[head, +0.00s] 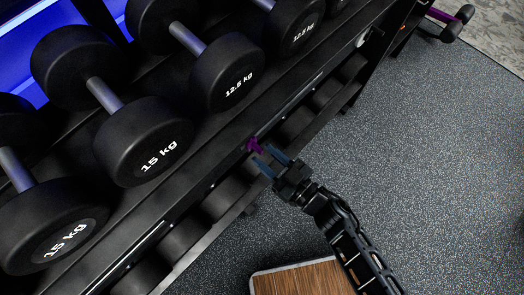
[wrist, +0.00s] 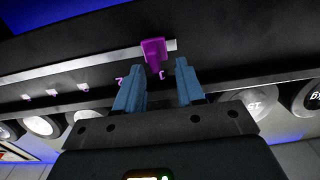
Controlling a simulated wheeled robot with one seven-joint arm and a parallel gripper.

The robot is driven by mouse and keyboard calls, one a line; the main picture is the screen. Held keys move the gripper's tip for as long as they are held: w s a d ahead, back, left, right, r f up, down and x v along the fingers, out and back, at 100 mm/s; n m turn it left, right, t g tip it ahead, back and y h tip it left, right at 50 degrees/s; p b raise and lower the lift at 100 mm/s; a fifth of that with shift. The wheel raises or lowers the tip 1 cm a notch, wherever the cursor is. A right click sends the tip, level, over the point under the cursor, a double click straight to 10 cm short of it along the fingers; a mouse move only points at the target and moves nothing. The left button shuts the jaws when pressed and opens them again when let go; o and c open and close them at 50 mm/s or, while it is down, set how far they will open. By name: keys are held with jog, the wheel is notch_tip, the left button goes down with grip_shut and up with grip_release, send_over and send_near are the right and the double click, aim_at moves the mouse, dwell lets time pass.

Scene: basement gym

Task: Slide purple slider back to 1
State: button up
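The purple slider (head: 254,146) sits on the front rail of the dumbbell rack. In the wrist view the purple slider (wrist: 154,50) stands out from a grey track, just beyond the fingertips and roughly between them. My gripper (head: 263,158) is open, its two blue fingers apart and pointing at the slider from the front. In the wrist view my gripper (wrist: 157,68) has nothing clearly held between the fingers. I cannot tell whether a finger touches the slider. Small purple marks (wrist: 118,80) lie along the rail, too small to read surely.
Large black dumbbells (head: 157,145) rest on the upper shelf behind the rail. More round weights (head: 222,198) sit on the shelf below. A wood-topped box (head: 300,280) stands on the floor at the bottom. The speckled floor (head: 430,150) to the right is clear.

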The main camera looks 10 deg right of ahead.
jog(key=shift+v, duration=2.9)
jog(key=shift+f, duration=0.15)
jog(key=s+d+r+m+h, duration=0.3)
jog(key=s+d+r+h, duration=0.2)
jog(key=s+r, duration=0.5)
jog(key=s+d+r+m+h, duration=0.4)
jog(key=s+d+r, duration=0.3)
jog(key=s+r, duration=0.3)
notch_tip(320, 180, up, 4)
jog(key=shift+s+r+h, duration=0.15)
jog(key=shift+s+h, duration=0.05)
jog(key=shift+h, duration=0.6)
